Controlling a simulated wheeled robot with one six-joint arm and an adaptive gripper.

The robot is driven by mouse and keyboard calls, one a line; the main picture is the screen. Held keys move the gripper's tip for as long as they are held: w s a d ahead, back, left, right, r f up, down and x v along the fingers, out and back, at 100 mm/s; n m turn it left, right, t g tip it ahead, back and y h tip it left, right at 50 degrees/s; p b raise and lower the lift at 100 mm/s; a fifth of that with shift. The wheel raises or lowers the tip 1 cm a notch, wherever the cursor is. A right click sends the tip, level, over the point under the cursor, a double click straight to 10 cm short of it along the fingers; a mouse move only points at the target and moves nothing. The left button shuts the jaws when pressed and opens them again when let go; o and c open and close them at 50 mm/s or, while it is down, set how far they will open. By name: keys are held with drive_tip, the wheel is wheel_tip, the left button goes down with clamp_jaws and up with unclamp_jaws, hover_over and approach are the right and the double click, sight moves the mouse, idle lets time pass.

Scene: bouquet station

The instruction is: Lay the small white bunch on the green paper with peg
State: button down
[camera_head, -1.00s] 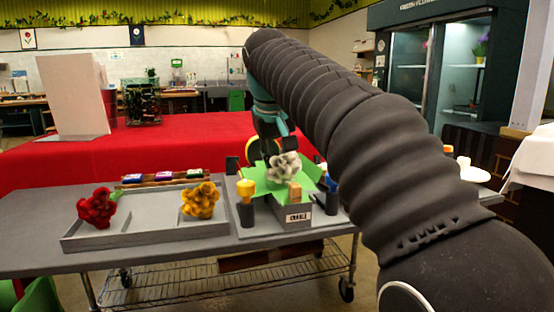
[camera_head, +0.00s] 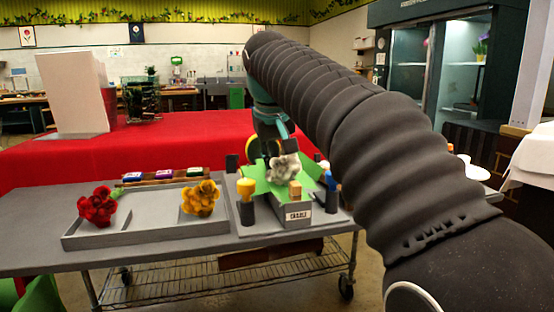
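The small white bunch (camera_head: 283,167) is over the green paper (camera_head: 312,172), above the grey cradle (camera_head: 296,215). I cannot tell whether it touches the paper. A small wooden peg (camera_head: 295,190) stands at the cradle's front, just below the bunch in the picture. My gripper (camera_head: 270,150) is at the end of my arm, right behind and above the bunch. Its fingers are dark and mostly hidden, so I cannot tell whether they are shut on the bunch.
A grey tray (camera_head: 150,235) at left holds a red bunch (camera_head: 97,206) and a yellow bunch (camera_head: 200,198). Dark holders with a yellow-topped tool (camera_head: 246,188) and a blue-topped tool (camera_head: 330,181) flank the cradle. A rack of small coloured blocks (camera_head: 164,176) lies behind the tray.

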drive_tip(key=c, duration=0.5)
unclamp_jaws()
drive_tip(key=shift+c, duration=0.2)
drive_tip(key=shift+r+p, duration=2.2)
drive_tip(key=shift+r, duration=1.25)
